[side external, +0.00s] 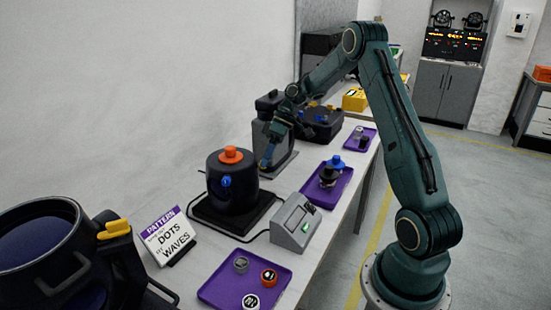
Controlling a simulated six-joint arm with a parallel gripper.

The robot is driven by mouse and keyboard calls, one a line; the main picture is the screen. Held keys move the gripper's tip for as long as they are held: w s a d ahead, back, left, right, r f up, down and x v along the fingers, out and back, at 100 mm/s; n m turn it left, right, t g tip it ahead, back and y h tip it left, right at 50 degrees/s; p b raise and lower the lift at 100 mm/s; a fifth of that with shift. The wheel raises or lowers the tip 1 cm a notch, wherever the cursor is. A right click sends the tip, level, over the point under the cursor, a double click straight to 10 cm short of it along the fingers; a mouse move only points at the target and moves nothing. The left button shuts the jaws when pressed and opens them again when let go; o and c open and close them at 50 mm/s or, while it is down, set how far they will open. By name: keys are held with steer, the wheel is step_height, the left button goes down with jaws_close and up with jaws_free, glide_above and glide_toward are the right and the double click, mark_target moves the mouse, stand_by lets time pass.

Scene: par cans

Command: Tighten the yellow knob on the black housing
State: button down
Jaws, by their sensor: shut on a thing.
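The dark housing (268,105) stands upright on a flat base toward the back left of the table. My gripper (267,160) points down at the front of this housing, low near its base.
A black can (217,192) with an orange top knob and blue side knob stands in front. A grey meter box (296,222), purple trays (218,290) with small parts, and a pattern sign (168,235) share the table. A large black lamp with a yellow handle (115,228) fills the near left.

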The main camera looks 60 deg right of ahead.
steer(key=shift+w+d+g+y, duration=0.15)
steer(key=shift+g+y, duration=0.15)
steer(key=shift+y, duration=0.5)
steer(key=c, duration=1.3)
jaws_free()
steer(key=shift+o, duration=0.2)
steer(key=shift+h, duration=0.3)
steer(key=shift+h, duration=0.4)
